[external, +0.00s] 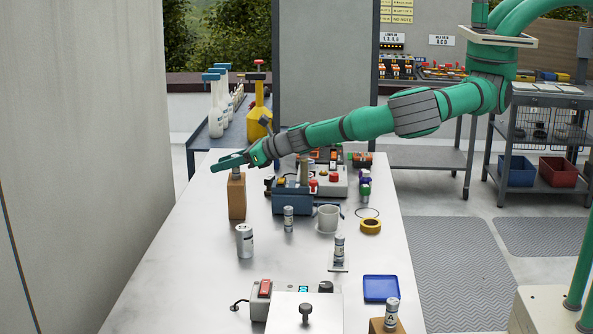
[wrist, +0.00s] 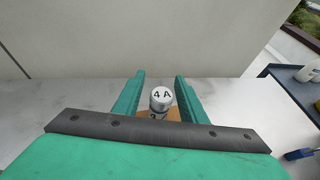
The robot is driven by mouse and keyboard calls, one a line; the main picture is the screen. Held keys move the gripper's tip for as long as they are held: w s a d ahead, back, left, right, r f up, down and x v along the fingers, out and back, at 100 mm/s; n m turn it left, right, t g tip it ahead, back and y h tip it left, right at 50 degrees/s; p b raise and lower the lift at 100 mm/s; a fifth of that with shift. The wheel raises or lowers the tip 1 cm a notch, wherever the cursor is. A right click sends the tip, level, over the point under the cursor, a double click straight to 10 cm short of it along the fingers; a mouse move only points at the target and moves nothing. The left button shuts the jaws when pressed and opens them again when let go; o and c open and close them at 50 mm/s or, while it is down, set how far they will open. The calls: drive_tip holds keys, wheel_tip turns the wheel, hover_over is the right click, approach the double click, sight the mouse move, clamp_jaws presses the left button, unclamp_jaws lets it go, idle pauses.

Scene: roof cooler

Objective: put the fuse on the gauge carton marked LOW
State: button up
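My gripper (external: 230,163) is over a tall brown carton (external: 237,198) at the left of the bench. In the wrist view its fingers (wrist: 160,78) are open, with gaps on both sides of a grey-white fuse (wrist: 160,99) marked "4 A". That fuse stands upright on the brown carton (wrist: 174,114); its grey body (external: 236,173) shows just under the gripper in the external view. Another fuse (external: 391,311) stands on a second brown carton (external: 401,328) at the front right, cut by the frame edge. No LOW marking is readable on either carton.
Other canisters (external: 288,219), (external: 244,241) and (external: 339,248) stand on the bench. A white mug (external: 327,218), yellow tape roll (external: 370,226), blue tray (external: 381,289) and grey switch box (external: 303,309) are also there. A wall is close on the left. The bench's left front is clear.

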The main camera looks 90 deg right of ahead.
drive_tip(key=v, duration=1.1)
drive_tip(key=shift+s+r, duration=0.2)
drive_tip(key=shift+s, duration=0.15)
drive_tip(key=shift+a, duration=0.15)
